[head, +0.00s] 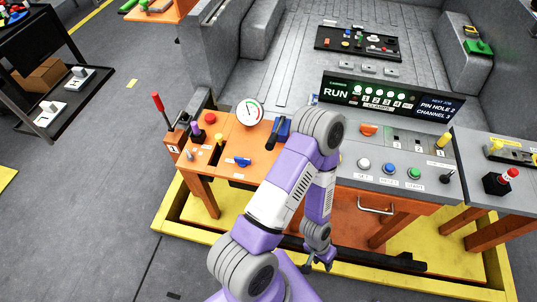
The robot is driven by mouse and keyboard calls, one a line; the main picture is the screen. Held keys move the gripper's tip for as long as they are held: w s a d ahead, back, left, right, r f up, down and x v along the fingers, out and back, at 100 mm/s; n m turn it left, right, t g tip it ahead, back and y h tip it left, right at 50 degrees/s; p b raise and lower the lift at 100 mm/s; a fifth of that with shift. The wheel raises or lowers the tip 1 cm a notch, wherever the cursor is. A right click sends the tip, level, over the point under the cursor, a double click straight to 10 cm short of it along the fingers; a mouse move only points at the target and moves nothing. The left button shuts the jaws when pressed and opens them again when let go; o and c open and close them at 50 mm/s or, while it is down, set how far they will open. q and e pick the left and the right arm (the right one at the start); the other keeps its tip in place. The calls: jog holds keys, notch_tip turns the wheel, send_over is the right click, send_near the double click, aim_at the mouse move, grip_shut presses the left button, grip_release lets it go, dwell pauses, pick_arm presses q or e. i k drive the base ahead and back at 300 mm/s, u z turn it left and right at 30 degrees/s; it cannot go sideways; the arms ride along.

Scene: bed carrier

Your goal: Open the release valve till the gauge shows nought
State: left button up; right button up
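The round white gauge (250,112) stands at the back of the orange bench (215,160); its dial has red and green marks and a dark needle, too small to read exactly. A small blue handle (242,162) lies on the bench in front of it, seemingly the release valve; its label is unreadable. My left arm rises past the bench's right side and folds down at the elbow. My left gripper (318,265) hangs low in front of the bench, well away from the gauge and blue handle. Its fingers look apart and empty. My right gripper is not in view.
A red-handled lever (158,103) stands at the bench's left. A blue-and-black fitting (282,130) is right of the gauge, partly near my arm. A grey button panel (375,178) and a display reading RUN (378,97) are on the right. Yellow edging (178,215) surrounds the bench.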

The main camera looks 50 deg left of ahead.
aim_at(243, 162)
jog(key=z, duration=0.05)
jog(key=k, duration=0.9)
jog(key=u, duration=0.95)
jog(key=i, duration=0.5)
